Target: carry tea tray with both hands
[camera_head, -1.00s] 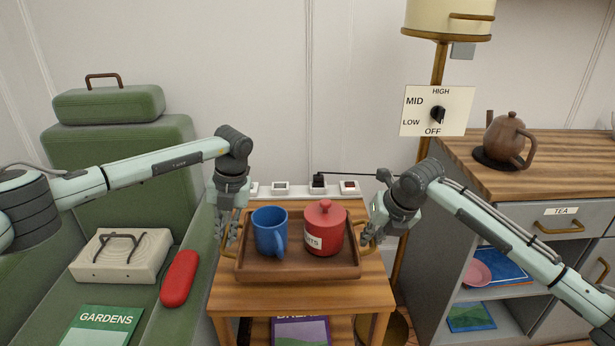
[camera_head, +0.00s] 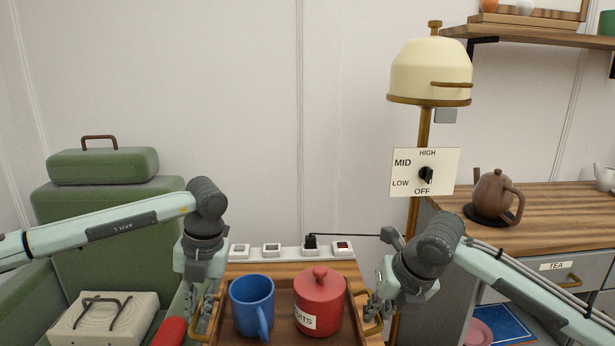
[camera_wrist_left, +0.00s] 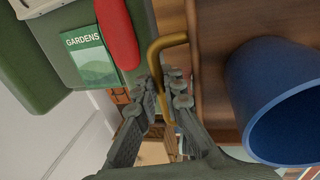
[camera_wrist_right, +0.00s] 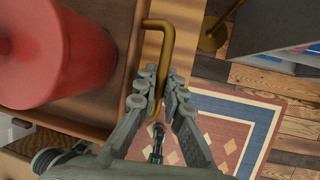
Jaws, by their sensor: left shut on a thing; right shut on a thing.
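The brown wooden tray (camera_head: 286,312) is at the bottom of the head view, over the small wooden table (camera_head: 262,268). I cannot tell whether it touches the tabletop. A blue mug (camera_head: 248,303) stands upright on its left half. A red lidded jar (camera_head: 321,304) stands upright on its right half. My left gripper (camera_head: 203,316) is shut on the tray's left brass handle (camera_wrist_left: 166,43). My right gripper (camera_head: 373,309) is shut on its right brass handle (camera_wrist_right: 160,38). The tray's front edge is cut off in the head view.
A power strip (camera_head: 291,250) lies behind the tray. A lamp (camera_head: 430,72) with a dial panel stands behind right. At right, a grey cabinet (camera_head: 561,247) carries a brown teapot (camera_head: 495,196). A green armchair (camera_head: 108,230) is at left. A patterned rug (camera_wrist_right: 235,120) covers floor at right.

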